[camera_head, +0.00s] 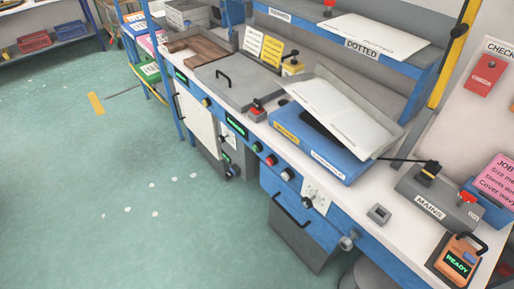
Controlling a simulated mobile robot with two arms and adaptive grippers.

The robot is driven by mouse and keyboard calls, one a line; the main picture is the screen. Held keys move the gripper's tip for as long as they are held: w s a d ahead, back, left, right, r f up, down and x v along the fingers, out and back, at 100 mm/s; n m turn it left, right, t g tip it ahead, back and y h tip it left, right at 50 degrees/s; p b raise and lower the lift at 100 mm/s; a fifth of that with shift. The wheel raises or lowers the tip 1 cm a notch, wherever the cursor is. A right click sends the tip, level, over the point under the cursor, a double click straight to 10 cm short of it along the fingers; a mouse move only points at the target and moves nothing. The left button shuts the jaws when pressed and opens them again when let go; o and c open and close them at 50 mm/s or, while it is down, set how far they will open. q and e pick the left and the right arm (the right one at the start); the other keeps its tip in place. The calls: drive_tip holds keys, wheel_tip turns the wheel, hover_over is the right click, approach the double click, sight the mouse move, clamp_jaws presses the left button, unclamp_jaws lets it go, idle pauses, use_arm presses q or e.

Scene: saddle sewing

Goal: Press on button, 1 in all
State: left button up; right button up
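Several buttons and knobs line the blue front edge of the workbench. A green button (257,147) sits right of a small green-lit display (237,125). A red button (271,160) and a pale knob (287,174) follow to its right. An orange device (461,257) with a lit READY screen and a blue button stands at the lower right. I cannot read which button is marked on. Neither of my grippers is in view.
A blue unit (318,146) with pale sheets (338,116) on top stands mid-bench. A grey lidded panel (238,80) is further left. Green floor (110,190) left of the bench is open.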

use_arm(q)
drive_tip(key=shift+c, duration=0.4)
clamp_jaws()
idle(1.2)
